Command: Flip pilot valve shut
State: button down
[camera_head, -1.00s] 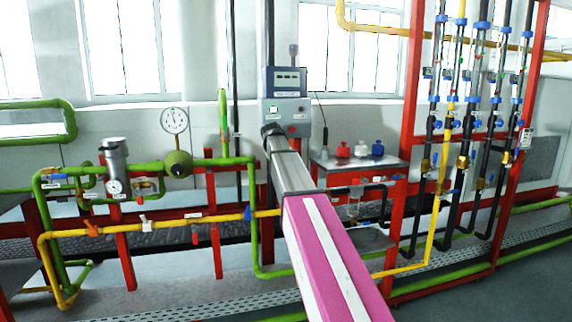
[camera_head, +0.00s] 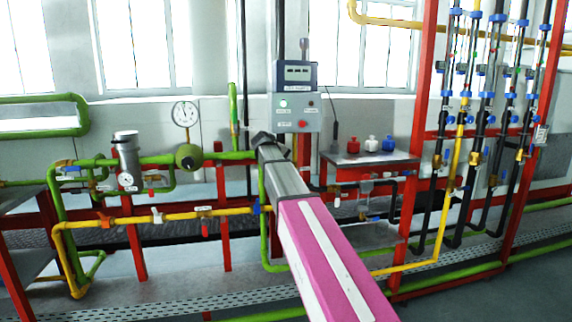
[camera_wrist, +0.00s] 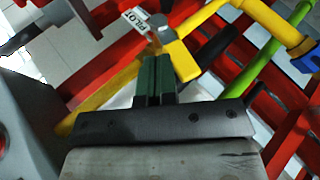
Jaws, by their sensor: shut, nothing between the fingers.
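In the head view a yellow pipe (camera_head: 180,214) runs low across the left half, with a red-handled valve (camera_head: 205,225), a white-handled valve (camera_head: 157,215) and a blue-handled valve (camera_head: 257,207) on it. I cannot read which tag names the pilot valve. In the wrist view my gripper (camera_wrist: 154,62) has its dark green fingers together, empty, close to a yellow fitting (camera_wrist: 182,62) with a grey round end. Whether they touch is unclear. A white tag (camera_wrist: 135,20) sits just beyond. In the head view my arm hides the fingertips.
A grey control box (camera_head: 297,112) stands behind my arm. A round gauge (camera_head: 185,113) and a green pipe (camera_head: 140,160) are to the left. Red posts (camera_head: 221,215) carry the pipes. A bench (camera_head: 368,160) with red, white and blue items is at right, beside vertical black pipes.

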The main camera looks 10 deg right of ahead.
jog(key=shift+d+f, duration=0.25)
jog(key=shift+d, duration=0.2)
jog(key=r, duration=0.2)
jog(key=d+r, duration=0.1)
jog(key=r, duration=0.1)
jog(key=shift+w, duration=0.2)
jog(key=v, duration=1)
jog(key=shift+s+a, duration=0.15)
jog(key=shift+f, duration=0.15)
